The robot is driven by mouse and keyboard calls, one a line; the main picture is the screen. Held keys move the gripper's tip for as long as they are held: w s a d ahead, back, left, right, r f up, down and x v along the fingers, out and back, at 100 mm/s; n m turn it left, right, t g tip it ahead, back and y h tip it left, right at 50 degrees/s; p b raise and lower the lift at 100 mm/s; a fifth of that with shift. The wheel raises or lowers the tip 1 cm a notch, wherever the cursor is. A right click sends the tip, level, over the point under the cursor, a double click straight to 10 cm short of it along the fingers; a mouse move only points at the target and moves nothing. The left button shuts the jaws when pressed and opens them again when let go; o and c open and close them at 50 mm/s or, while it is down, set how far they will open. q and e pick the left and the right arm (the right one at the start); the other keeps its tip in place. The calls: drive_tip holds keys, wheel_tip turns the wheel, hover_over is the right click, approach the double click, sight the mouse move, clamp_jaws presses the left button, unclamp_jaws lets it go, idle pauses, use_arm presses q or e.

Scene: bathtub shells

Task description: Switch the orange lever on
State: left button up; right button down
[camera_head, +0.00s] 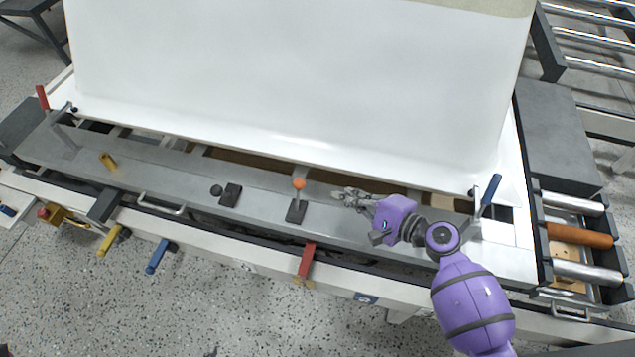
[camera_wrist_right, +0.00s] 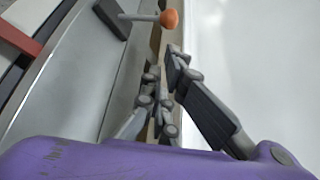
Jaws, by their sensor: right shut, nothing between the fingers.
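The orange lever is a round orange knob (camera_head: 299,184) on a thin metal stem, rising from a dark square base (camera_head: 296,211) on the grey panel. In the wrist view the orange knob (camera_wrist_right: 170,18) shows at the top, its stem running left to the dark base (camera_wrist_right: 113,18). My right gripper (camera_head: 340,194) is just right of the knob and apart from it. In the wrist view the fingers of my right gripper (camera_wrist_right: 172,62) are shut with nothing between them, pointing toward the knob. My left gripper is not in view.
A black-knobbed lever (camera_head: 217,190) stands left of the orange one. Red (camera_head: 307,260), blue (camera_head: 157,256), (camera_head: 490,190) and yellow (camera_head: 109,240) handles line the bench. A large white tub shell (camera_head: 300,80) rises behind the panel. The speckled floor in front is clear.

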sight(299, 192)
drive_tip(key=x, duration=1)
drive_tip(key=shift+f, duration=0.15)
